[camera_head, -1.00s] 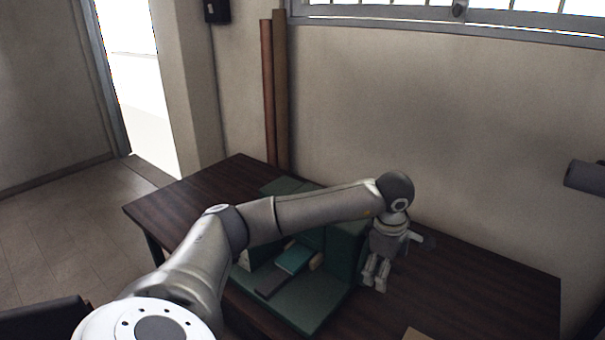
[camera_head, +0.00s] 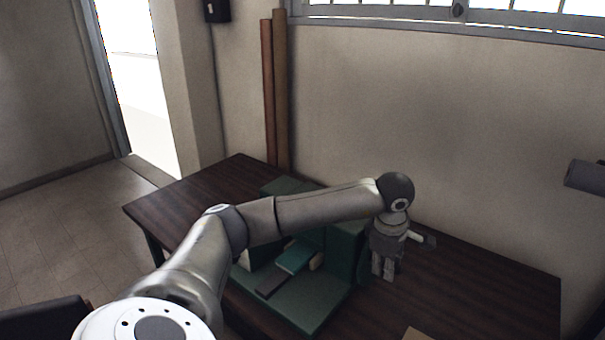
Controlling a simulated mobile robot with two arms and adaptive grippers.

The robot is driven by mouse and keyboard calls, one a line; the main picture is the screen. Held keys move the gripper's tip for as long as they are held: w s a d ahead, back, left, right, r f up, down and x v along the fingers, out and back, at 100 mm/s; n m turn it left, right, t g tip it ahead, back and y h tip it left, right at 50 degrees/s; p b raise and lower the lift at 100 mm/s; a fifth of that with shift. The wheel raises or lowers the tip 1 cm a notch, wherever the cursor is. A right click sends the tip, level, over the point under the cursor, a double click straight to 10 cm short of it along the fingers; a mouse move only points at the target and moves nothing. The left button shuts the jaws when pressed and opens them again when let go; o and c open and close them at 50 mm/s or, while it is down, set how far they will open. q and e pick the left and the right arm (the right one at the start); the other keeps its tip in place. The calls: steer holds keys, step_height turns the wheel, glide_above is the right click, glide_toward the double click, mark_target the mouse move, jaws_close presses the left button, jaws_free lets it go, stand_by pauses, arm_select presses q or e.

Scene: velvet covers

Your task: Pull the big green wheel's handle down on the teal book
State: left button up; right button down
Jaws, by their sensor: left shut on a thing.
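A large dark green book-like piece (camera_head: 306,304) lies on the table, with an upright green panel (camera_head: 344,254) at its right. A small teal block (camera_head: 295,257) and a dark grey flat block (camera_head: 270,284) sit on it, partly behind my arm. I cannot make out a wheel or its handle; the panel's far face is turned away. My left gripper (camera_head: 383,276) points down just right of the panel. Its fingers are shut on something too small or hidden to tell. My right gripper is not in view.
A tan object (camera_head: 416,334) shows at the bottom edge. Brown upright poles (camera_head: 280,90) stand against the wall behind.

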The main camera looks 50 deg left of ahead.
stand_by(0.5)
arm_select(q)
steer(key=shift+s+f+b, duration=0.2)
steer(key=shift+f+b, duration=0.4)
steer(key=shift+f, duration=0.05)
steer(key=shift+s+f+b, duration=0.15)
steer(key=shift+f+b, duration=0.4)
steer(key=shift+f, duration=0.05)
steer(key=shift+d+f+b, duration=0.1)
steer(key=shift+f+b, duration=0.45)
steer(key=shift+f, duration=0.1)
